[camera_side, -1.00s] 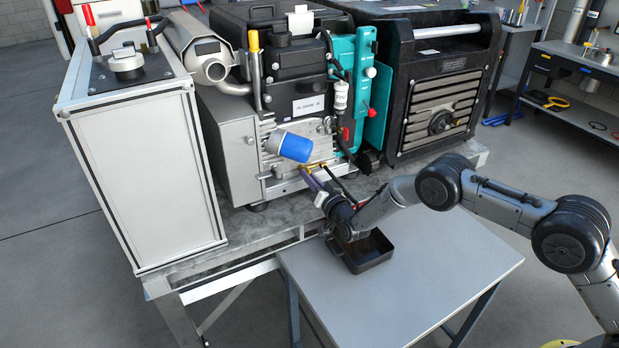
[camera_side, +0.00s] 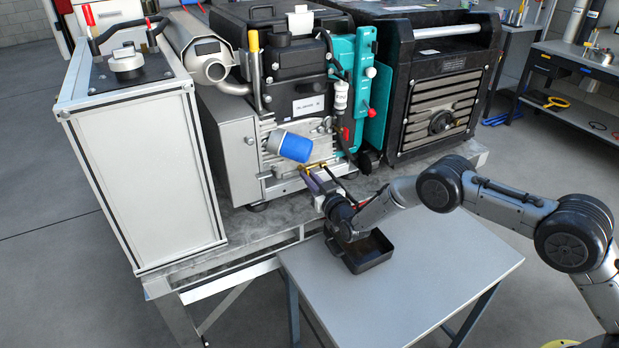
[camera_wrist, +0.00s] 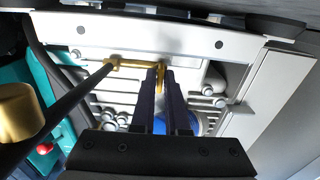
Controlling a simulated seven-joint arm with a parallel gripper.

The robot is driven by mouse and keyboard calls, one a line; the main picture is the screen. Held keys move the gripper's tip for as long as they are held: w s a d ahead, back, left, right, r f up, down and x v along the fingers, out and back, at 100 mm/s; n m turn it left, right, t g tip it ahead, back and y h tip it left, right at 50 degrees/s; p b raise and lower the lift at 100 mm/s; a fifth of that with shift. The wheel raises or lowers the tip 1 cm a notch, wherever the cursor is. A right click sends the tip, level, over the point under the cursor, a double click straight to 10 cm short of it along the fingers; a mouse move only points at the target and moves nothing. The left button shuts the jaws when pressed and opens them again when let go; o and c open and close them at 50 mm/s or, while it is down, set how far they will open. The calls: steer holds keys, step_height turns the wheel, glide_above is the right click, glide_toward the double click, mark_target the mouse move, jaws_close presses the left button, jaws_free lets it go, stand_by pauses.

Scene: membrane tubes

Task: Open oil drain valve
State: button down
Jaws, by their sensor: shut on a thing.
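The oil drain valve (camera_wrist: 128,63) is a brass fitting low on the engine front, seen in the wrist view. In the side view the brass (camera_side: 317,166) shows just below the blue oil filter (camera_side: 288,146). My gripper (camera_wrist: 160,72) has its two dark fingers close together on a small brass part of the valve, its handle. In the side view my gripper (camera_side: 309,177) reaches up to the brass from the lower right. The fingers hide most of the handle, so its exact angle is hard to tell. A black hose (camera_wrist: 65,105) runs from the brass fitting toward the lower left.
A black drain pan (camera_side: 368,258) stands on the small grey table (camera_side: 440,270) below my wrist. The teal panel (camera_side: 372,110) and the black unit (camera_side: 440,90) are to the right. A white-panelled box (camera_side: 145,165) stands at the left. The table's front is clear.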

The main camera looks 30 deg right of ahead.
steer(key=c, duration=1)
jaws_free()
steer(key=s, duration=1.4)
